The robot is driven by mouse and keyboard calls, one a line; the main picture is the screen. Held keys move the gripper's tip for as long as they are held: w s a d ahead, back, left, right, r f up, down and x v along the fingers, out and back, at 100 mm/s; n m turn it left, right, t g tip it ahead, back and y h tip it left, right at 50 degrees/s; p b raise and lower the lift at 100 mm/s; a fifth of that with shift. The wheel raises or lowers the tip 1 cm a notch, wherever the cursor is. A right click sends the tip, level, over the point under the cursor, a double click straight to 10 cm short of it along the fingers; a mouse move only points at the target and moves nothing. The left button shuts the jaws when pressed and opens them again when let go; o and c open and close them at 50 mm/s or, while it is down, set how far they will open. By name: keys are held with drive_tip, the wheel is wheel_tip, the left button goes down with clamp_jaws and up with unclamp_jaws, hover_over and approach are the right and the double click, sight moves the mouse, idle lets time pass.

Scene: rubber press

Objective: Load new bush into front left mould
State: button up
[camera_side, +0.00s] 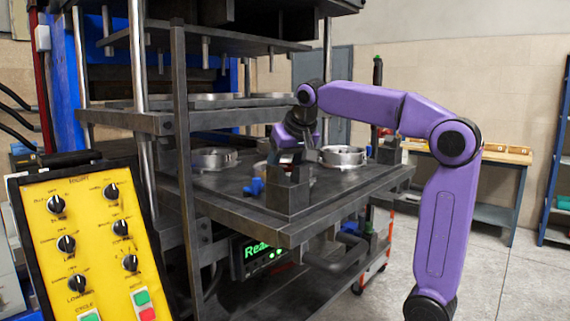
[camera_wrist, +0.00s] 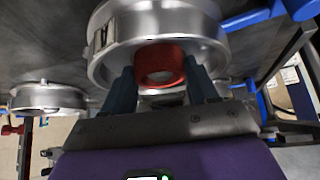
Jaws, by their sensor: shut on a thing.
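In the wrist view my gripper (camera_wrist: 165,80) has its two dark blue fingers shut on a red, hollow, ring-shaped bush (camera_wrist: 172,57). The bush is right at a large silver round mould (camera_wrist: 115,68) and overlaps its wall in the picture. I cannot tell whether the bush is inside the mould or beside it. In the side view my gripper (camera_side: 285,158) is low over the press plate, partly hidden by a dark block. One silver mould (camera_side: 213,158) stands to its left and another mould (camera_side: 343,156) to its right. The bush is not clearly visible in the side view.
Another mould (camera_wrist: 48,98) is at left in the wrist view. Dark upright blocks (camera_side: 288,195) stand on the plate's near edge. The upper press plates (camera_side: 225,38) and posts (camera_side: 180,140) enclose the back and left. A yellow control panel (camera_side: 95,245) stands front left.

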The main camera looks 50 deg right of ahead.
drive_tip(key=shift+s+a+f, duration=0.1)
drive_tip(key=shift+a+f, duration=0.05)
drive_tip(key=shift+f, duration=0.3)
drive_tip(key=o, duration=1)
drive_tip(key=shift+o, duration=0.8)
drive_tip(key=shift+d+g, duration=0.25)
drive_tip(key=shift+g, duration=0.05)
drive_tip(key=shift+r, duration=0.1)
drive_tip(key=shift+a+r, duration=0.15)
drive_tip(key=shift+r, duration=3.5)
